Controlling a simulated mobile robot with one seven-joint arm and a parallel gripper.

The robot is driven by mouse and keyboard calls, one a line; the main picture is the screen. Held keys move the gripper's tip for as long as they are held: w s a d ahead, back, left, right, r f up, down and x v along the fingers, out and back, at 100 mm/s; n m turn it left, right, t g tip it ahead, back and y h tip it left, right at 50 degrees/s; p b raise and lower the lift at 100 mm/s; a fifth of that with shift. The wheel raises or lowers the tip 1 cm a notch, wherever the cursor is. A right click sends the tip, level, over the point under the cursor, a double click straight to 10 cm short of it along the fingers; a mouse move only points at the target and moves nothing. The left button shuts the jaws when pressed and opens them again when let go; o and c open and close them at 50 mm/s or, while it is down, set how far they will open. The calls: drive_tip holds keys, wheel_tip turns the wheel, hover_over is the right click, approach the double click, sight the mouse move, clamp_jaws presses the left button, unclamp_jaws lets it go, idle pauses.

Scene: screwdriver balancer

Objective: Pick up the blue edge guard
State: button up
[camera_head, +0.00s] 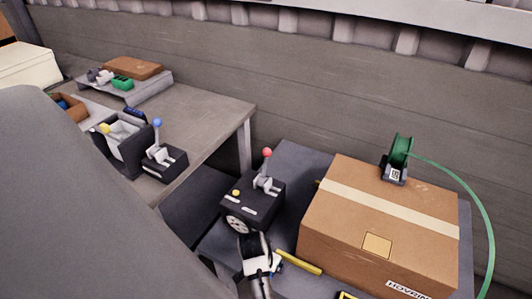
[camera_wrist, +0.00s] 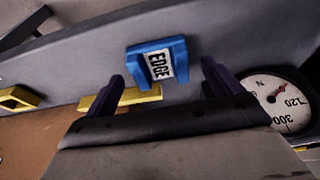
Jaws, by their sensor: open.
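The blue edge guard (camera_wrist: 143,50) shows in the wrist view, a U-shaped blue piece with a white label reading EDGE. It lies on the grey table surface near its edge. My gripper (camera_wrist: 163,72) is open, with one dark finger to each side of the guard and gaps between. The fingers do not appear to touch it; how far they are from it in depth I cannot tell. In the head view my gripper (camera_head: 262,264) is low over the table in front of the black lever box. A small blue spot beside it may be the guard, mostly hidden.
A yellow bar (camera_head: 298,262) lies close to the gripper, also behind a finger in the wrist view (camera_wrist: 145,95). A round gauge (camera_wrist: 278,100) is right of the fingers. A cardboard box (camera_head: 370,230) fills the table's right. The lever box (camera_head: 255,198) stands behind the gripper.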

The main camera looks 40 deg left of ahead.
drive_tip(key=shift+w+f, duration=0.2)
drive_tip(key=shift+f, duration=0.45)
drive_tip(key=c, duration=1.2)
drive_tip(key=shift+r, duration=0.15)
